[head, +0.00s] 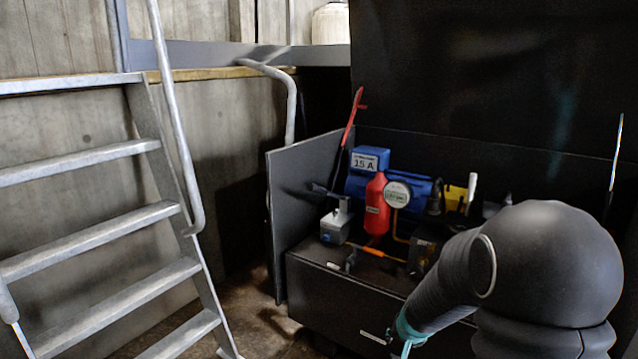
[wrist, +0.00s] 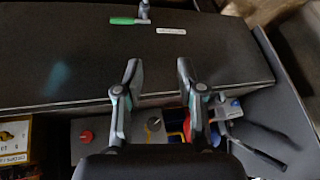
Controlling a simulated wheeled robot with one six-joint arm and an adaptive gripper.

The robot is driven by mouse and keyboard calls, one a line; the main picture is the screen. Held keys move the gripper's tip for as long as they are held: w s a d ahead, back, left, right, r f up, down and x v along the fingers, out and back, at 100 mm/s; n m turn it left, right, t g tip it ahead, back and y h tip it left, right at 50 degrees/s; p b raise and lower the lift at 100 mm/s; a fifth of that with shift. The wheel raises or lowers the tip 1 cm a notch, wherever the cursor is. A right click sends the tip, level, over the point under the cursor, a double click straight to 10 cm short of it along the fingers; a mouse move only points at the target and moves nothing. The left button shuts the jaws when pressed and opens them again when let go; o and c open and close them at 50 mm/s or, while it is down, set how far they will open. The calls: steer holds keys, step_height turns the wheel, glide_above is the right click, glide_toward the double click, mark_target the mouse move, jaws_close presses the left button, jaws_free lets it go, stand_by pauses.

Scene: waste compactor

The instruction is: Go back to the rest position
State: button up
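My gripper (wrist: 158,70) is open, with two dark fingers apart and nothing between them in the wrist view. It hangs over the black compactor housing (wrist: 60,65), near the edge of the equipment bay. In the head view my arm reaches in from the lower right, and the gripper itself is mostly hidden. The housing's front (head: 330,300) shows there, with a blue motor unit (head: 415,185), a red bottle (head: 377,205) and a round gauge (head: 397,194) in the bay above it.
A raised black lid (head: 450,80) stands behind the bay. A grey side panel (head: 300,200) bounds its left. A metal stair (head: 100,240) with a handrail stands at the left. A green-handled valve (wrist: 128,20) lies beyond my fingers. Bare floor (head: 250,325) shows between stair and housing.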

steer(key=s+a+r+n, duration=0.2)
steer(key=s+r, duration=0.8)
steer(key=s, duration=0.5)
steer(key=s+a+r+n, duration=0.2)
steer(key=s+r, duration=0.8)
steer(key=s, duration=0.4)
steer(key=shift+s+a, duration=0.15)
steer(key=shift+s, duration=0.2)
